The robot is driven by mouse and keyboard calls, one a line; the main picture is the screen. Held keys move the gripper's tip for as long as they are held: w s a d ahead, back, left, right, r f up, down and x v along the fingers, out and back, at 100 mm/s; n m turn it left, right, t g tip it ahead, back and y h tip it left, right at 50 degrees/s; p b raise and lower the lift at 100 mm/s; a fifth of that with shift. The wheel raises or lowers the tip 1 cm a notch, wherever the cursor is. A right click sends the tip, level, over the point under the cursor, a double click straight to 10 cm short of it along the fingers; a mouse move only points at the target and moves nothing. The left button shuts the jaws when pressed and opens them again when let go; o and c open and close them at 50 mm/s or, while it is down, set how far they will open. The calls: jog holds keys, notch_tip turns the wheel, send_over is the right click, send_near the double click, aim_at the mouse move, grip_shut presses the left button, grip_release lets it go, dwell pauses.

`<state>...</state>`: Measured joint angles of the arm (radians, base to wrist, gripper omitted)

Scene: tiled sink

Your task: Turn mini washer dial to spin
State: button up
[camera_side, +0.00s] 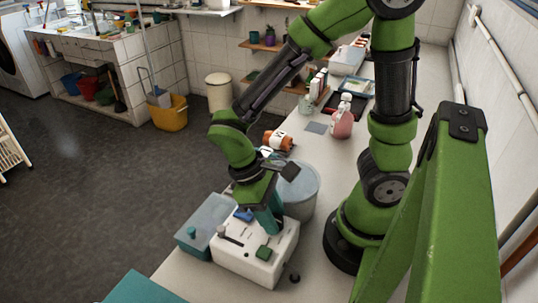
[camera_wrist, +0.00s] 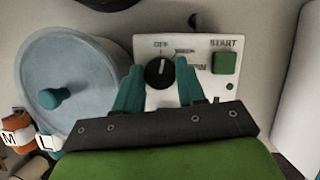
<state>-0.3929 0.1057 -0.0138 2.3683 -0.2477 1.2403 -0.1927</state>
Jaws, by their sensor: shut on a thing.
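The mini washer's white panel (camera_side: 256,262) sits on the counter in the side view, and its upper part shows in the wrist view (camera_wrist: 207,99). The wrist view shows a round black dial (camera_wrist: 159,73) with a white pointer line aimed upward, near OFF and the partly blurred label to its right. A label ending in "IN" is at the right, partly covered by a finger. My gripper (camera_wrist: 160,66), also in the side view (camera_side: 267,220), is shut on the dial, a teal finger on each side. The green START button (camera_wrist: 224,63) is right of the dial.
A round grey-blue tub (camera_side: 300,186) stands right beside the panel, its lid with a teal knob (camera_wrist: 57,98) in the wrist view. A teal box (camera_side: 196,238) adjoins the panel's left.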

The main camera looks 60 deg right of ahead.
jog(key=m+y, duration=0.1)
jog(key=m, duration=0.2)
jog(key=m+y, duration=0.1)
jog(key=m, duration=0.2)
jog(key=shift+d+m+t+y, duration=0.2)
jog(key=shift+m+t+y, duration=0.1)
jog(key=m+y, duration=0.1)
jog(key=m, duration=0.2)
jog(key=m+t+y, duration=0.1)
jog(key=m, duration=0.2)
jog(key=shift+s+d+m, duration=0.1)
jog(key=shift+m, duration=0.2)
jog(key=shift+m+t, duration=0.3)
jog(key=o, duration=1)
jog(key=shift+r, duration=0.1)
jog(key=v, duration=1.6)
jog(key=shift+d+r, duration=0.2)
jog(key=shift+r, duration=0.15)
